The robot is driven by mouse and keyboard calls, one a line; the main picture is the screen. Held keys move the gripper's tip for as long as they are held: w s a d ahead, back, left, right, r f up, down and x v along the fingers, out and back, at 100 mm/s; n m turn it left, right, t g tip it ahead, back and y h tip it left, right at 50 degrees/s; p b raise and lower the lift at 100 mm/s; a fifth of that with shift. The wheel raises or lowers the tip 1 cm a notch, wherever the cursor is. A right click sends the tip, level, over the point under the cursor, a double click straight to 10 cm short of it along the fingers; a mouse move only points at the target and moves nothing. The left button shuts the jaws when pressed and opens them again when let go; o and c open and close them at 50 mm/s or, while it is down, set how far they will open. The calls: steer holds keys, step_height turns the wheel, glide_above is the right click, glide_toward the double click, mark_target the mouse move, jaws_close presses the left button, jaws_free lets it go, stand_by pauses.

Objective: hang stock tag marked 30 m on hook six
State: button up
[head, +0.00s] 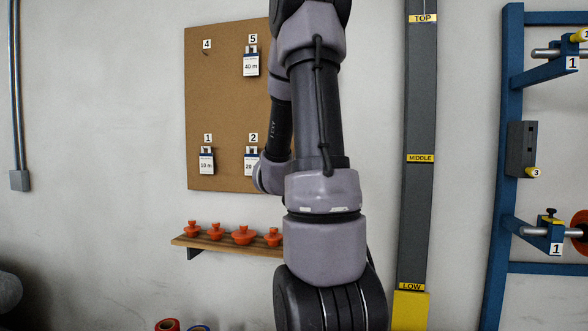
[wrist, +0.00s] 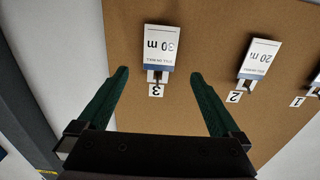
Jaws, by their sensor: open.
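The 30 m stock tag (wrist: 161,46), white with a blue band, hangs at the label 3 on the brown board (wrist: 215,25); the wrist view shows it upside down. My gripper (wrist: 159,74) is open and empty. Its two dark green fingers are spread, one to each side of the tag in the picture; I see no contact. In the head view my arm covers the right part of the board (head: 225,110), hiding my gripper, the 30 m tag and hook six. Hook four (head: 205,53) there is bare.
The 40 m tag (head: 250,64) hangs at 5, the 10 m tag (head: 206,162) at 1, and the 20 m tag (wrist: 258,58) at 2, beside the 30 m tag. A wooden shelf (head: 210,245) with orange knobs juts out below the board. A grey column (head: 417,110) stands right.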

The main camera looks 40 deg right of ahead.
steer(key=x, duration=1)
steer(key=shift+w, duration=0.1)
steer(key=c, duration=1.5)
